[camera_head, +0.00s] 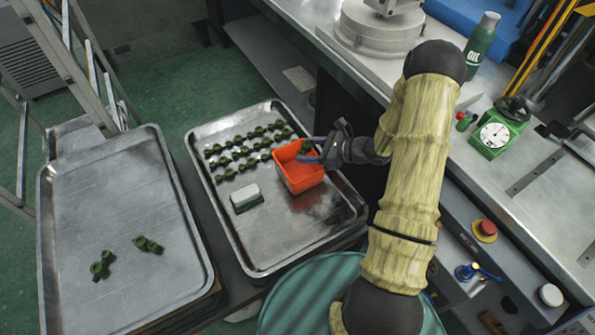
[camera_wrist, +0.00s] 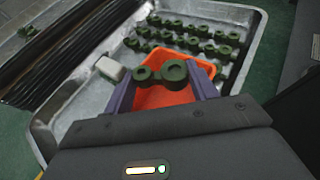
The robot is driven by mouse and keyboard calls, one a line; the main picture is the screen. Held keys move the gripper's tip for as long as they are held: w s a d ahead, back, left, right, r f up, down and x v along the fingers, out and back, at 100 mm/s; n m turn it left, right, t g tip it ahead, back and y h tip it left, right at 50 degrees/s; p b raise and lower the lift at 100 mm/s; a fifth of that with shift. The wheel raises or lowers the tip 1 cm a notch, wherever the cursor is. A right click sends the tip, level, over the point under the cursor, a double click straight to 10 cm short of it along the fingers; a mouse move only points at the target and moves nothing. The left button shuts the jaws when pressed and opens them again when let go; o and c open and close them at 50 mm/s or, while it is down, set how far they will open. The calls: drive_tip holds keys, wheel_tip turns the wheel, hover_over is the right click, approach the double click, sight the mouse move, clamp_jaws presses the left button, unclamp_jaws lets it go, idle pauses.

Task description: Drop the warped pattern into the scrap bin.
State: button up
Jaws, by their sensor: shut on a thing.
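My gripper (camera_head: 318,153) is shut on a dark green wax pattern (camera_head: 304,148), just above the orange bin (camera_head: 299,181). In the wrist view the pattern (camera_wrist: 172,71) sits between my two purple fingers, and the orange bin (camera_wrist: 165,97) shows right behind and below it. I cannot tell from these views whether the held pattern is warped. The bin stands on the middle metal tray and its inside is partly hidden by the pattern and fingers.
Rows of green patterns (camera_head: 240,150) lie on the middle tray (camera_head: 262,255) left of the bin, with a white-topped block (camera_head: 245,195) in front of them. The left tray (camera_head: 130,215) holds a few green patterns (camera_head: 103,264). A workbench with a green gauge (camera_head: 494,135) is at right.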

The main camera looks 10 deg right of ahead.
wheel_tip(320, 180, down, 2)
drive_tip(key=shift+b, duration=0.4)
drive_tip(key=o, duration=1)
drive_tip(key=shift+d+r, duration=0.1)
drive_tip(key=v, duration=1.7)
drive_tip(key=shift+s, duration=0.15)
